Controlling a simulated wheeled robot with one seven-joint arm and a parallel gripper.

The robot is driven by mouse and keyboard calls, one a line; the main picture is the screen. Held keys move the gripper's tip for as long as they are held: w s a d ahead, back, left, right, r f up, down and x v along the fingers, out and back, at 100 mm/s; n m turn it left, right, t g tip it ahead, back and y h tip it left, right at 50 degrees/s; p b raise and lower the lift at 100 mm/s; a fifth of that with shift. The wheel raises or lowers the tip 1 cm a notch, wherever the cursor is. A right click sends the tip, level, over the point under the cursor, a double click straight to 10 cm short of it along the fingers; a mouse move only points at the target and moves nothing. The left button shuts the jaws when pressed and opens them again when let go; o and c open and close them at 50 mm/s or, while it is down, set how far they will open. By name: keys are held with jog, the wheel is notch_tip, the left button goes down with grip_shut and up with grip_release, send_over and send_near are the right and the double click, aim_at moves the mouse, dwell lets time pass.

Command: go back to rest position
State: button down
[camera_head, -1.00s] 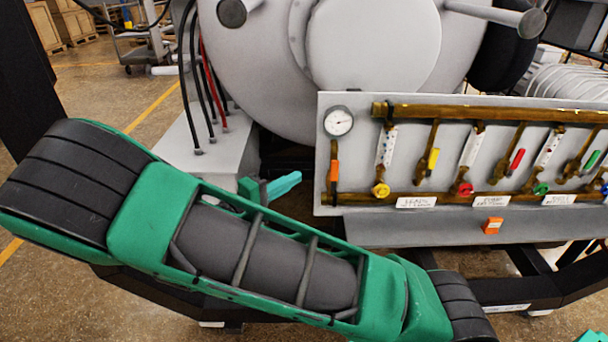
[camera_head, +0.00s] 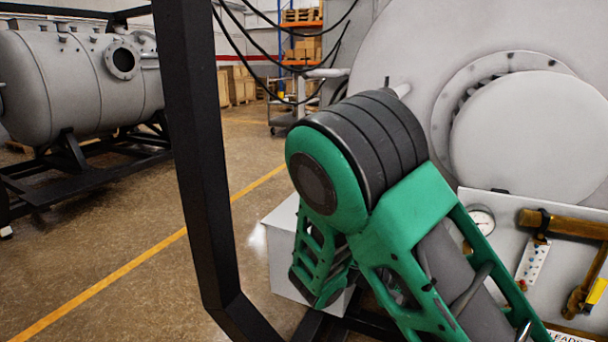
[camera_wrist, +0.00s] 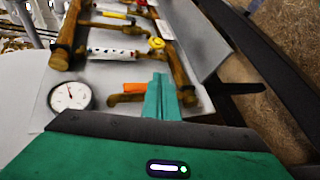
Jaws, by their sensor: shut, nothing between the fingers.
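My gripper (camera_wrist: 161,92) shows in the wrist view as two teal fingers pressed together, with nothing between them. The fingers lie in front of the grey valve panel (camera_wrist: 122,72), close to its orange-handled valve (camera_wrist: 116,86) and the round gauge (camera_wrist: 70,95). I cannot tell whether they touch the panel. In the head view my green arm is bent in front of the furnace, and my gripper is out of sight there. The large grey vacuum furnace (camera_head: 410,75) stands behind the arm, with its round door (camera_head: 530,135) at the right.
A black frame post (camera_head: 195,150) stands left of my arm. A second grey tank (camera_head: 80,75) on a black stand is at the far left. Brass pipes (camera_head: 575,225) and a gauge (camera_head: 481,220) are on the panel at the right. Floor is open around the yellow line (camera_head: 150,255).

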jog(key=s+d+m+g+y, duration=0.3)
jog(key=s+d+m+y, duration=0.1)
jog(key=s+d+y, duration=0.55)
jog(key=s+a+r+m+t+y, duration=0.1)
jog(key=s+r, duration=0.5)
jog(key=s, duration=0.9)
jog(key=m+t+y, duration=0.1)
jog(key=m+y, duration=0.1)
jog(key=y, duration=0.1)
jog(key=shift+r+t, duration=0.25)
jog(key=shift+t, duration=0.15)
jog(key=shift+y, duration=0.25)
